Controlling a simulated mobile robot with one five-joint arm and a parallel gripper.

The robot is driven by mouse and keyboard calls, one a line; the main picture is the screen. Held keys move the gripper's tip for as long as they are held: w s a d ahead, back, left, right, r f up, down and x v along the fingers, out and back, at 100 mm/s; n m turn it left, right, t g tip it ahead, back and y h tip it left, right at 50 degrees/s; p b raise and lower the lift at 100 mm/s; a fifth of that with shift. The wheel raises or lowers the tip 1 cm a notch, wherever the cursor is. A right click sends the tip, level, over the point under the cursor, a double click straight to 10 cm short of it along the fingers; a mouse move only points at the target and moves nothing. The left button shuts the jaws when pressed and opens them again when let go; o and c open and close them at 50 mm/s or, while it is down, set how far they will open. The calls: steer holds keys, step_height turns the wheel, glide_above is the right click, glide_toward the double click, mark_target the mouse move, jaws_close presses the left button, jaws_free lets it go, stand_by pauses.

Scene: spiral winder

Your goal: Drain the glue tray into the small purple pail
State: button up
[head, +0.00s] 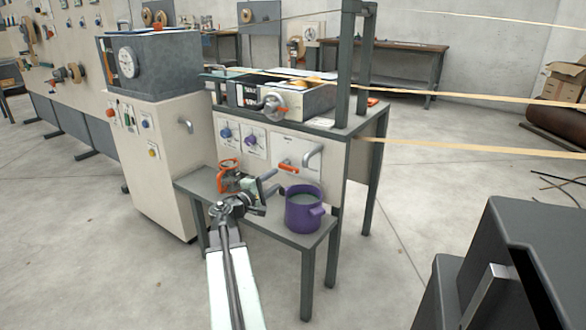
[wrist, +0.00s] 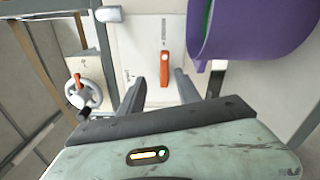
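The glue tray (head: 312,101) is a pale box on top of the machine bench, with a handwheel on its front. An orange lever (head: 288,167) lies on a white front panel, beside a bent grey spout (head: 312,157). The purple pail (head: 303,212) stands upright on a low table below the spout, with a greyish inside. My gripper (head: 277,182) is left of the pail, in front of the panel. In the wrist view, my gripper (wrist: 159,79) is open and empty. The orange lever (wrist: 164,68) shows between its fingers, apparently beyond them. The pail (wrist: 250,30) is at upper right.
A white cabinet (head: 155,165) stands at left. Paper strips (head: 470,147) run to the right from the bench. Open floor lies right of the bench.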

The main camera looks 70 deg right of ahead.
steer(key=shift+a, duration=0.2)
steer(key=v, duration=0.7)
steer(key=shift+w+a, duration=0.15)
steer(key=shift+a, duration=0.1)
